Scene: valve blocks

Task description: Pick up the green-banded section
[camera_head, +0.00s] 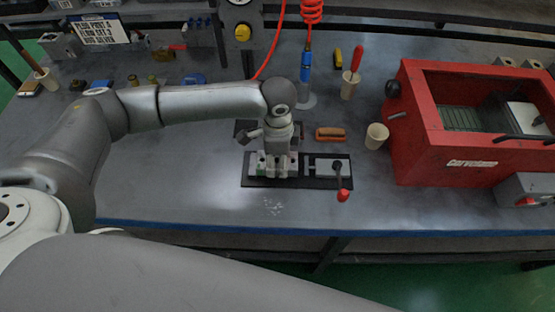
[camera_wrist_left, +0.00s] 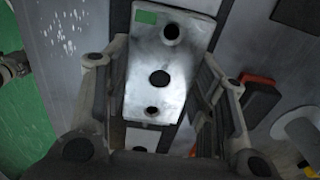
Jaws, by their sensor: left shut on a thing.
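The green-banded section is a grey metal block (camera_wrist_left: 160,55) with dark round holes and a green patch near one corner in the left wrist view. It lies between the two fingers of my left gripper (camera_wrist_left: 165,95), which is shut on it. In the head view my left gripper (camera_head: 277,172) points down over the left part of a black fixture plate (camera_head: 316,184). The block is mostly hidden there by the fingers. I cannot tell whether it is clear of the plate. My right gripper is not in view.
A red-handled clamp (camera_head: 342,194) is at the plate's right end. Behind are an orange-brown brush-like item (camera_head: 330,134) and a beige cup (camera_head: 376,136). A red cabinet (camera_head: 440,160) stands at right. The bench (camera_head: 150,190) is clear at front left.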

